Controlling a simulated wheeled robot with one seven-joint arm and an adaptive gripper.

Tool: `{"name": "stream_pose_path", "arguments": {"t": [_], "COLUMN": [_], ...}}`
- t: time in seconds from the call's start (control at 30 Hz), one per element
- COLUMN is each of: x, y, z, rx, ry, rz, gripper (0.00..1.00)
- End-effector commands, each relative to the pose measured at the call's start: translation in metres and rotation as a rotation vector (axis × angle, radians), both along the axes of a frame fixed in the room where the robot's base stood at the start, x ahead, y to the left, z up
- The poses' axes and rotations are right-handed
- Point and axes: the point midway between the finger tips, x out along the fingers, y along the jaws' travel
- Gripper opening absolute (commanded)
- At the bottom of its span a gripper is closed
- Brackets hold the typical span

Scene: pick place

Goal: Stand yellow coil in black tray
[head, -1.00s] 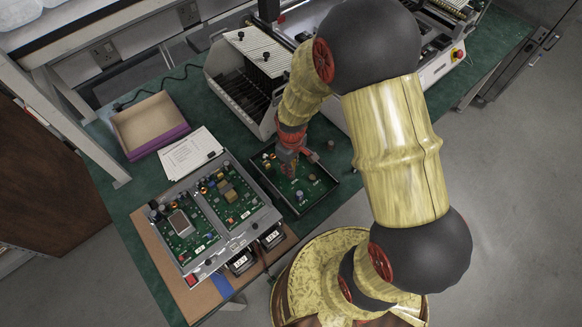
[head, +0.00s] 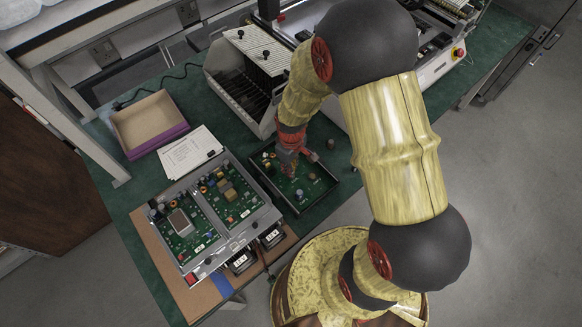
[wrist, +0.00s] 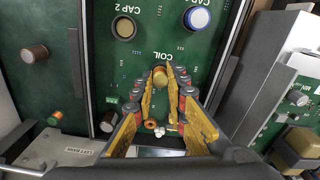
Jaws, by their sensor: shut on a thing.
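The black tray (head: 334,203) lies on the bench and holds a green board. In the wrist view, its dark wall (wrist: 88,70) runs left of my gripper. My gripper (wrist: 160,82) reaches down into the tray, its fingertips closed on the yellow coil (wrist: 160,76), a short cylinder seen end-on. The coil is over the board, just by the printed word COIL. I cannot tell whether its base touches the board. In the head view, my gripper (head: 291,170) hides the coil.
In the tray, a tan-topped cylinder (wrist: 124,26) stands by CAP 2 and a blue-rimmed one (wrist: 198,18) stands nearby. A brown cylinder (head: 331,144) stands outside the tray. A metal fixture with boards (head: 212,250) sits left of it. A slotted rack (head: 235,85) stands behind.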

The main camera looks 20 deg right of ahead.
Motion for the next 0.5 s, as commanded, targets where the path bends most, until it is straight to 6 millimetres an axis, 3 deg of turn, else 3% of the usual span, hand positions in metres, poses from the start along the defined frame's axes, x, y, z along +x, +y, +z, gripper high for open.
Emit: {"name": "stream_pose_path", "arguments": {"t": [0.13,0.17,0.5], "x": [0.0001,0.0001,0.0001], "y": [0.0,0.0,0.0], "z": [0.0002,0.0002,0.0002], "rx": [0.0,0.0,0.0], "ry": [0.0,0.0,0.0], "rz": [0.0,0.0,0.0], "gripper": [0.0,0.15,0.34]}}
